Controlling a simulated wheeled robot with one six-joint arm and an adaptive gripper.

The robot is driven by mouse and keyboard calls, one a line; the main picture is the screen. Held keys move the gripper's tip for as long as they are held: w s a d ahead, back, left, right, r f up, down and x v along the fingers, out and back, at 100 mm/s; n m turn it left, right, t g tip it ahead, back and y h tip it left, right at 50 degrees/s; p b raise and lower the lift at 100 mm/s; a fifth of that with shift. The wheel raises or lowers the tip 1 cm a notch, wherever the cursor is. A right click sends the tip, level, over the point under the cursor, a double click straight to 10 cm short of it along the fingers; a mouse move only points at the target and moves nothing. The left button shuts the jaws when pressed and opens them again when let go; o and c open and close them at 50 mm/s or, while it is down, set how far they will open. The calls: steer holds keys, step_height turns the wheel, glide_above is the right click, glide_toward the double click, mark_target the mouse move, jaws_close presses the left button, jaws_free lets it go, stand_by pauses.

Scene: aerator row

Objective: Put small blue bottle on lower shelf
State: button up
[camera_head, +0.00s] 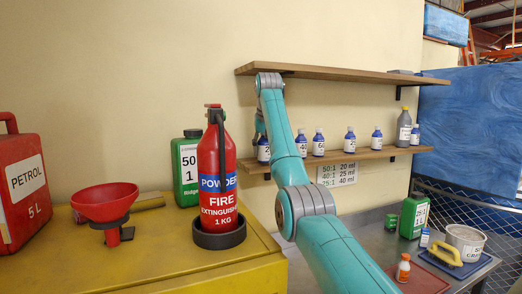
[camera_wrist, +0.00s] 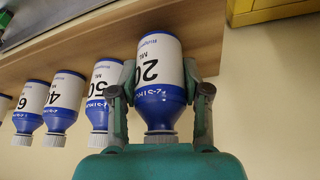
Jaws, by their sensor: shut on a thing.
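My gripper (camera_wrist: 160,78) is shut on a small blue bottle (camera_wrist: 158,105), its fingers on either side of the body. The bottle has a white label reading 20 and a grey cap. The wrist view shows it upside down. In the head view the bottle (camera_head: 264,152) is at the left end of the lower shelf (camera_head: 335,158), partly behind my arm. Its base looks level with the shelf top; I cannot tell whether it touches. My gripper (camera_head: 261,128) is mostly hidden there by my arm.
Several similar blue bottles (camera_head: 350,140) stand along the lower shelf to the right, the nearest (camera_wrist: 104,108) close beside the held one. A grey bottle (camera_head: 404,127) stands further right. An upper shelf (camera_head: 330,73) hangs above. A fire extinguisher (camera_head: 217,175) stands on the yellow cabinet (camera_head: 165,240).

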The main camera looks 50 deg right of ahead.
steer(key=shift+s+a+f, duration=0.1)
steer(key=shift+a+f, duration=0.05)
steer(key=shift+f, duration=0.2)
steer(key=o, duration=1.2)
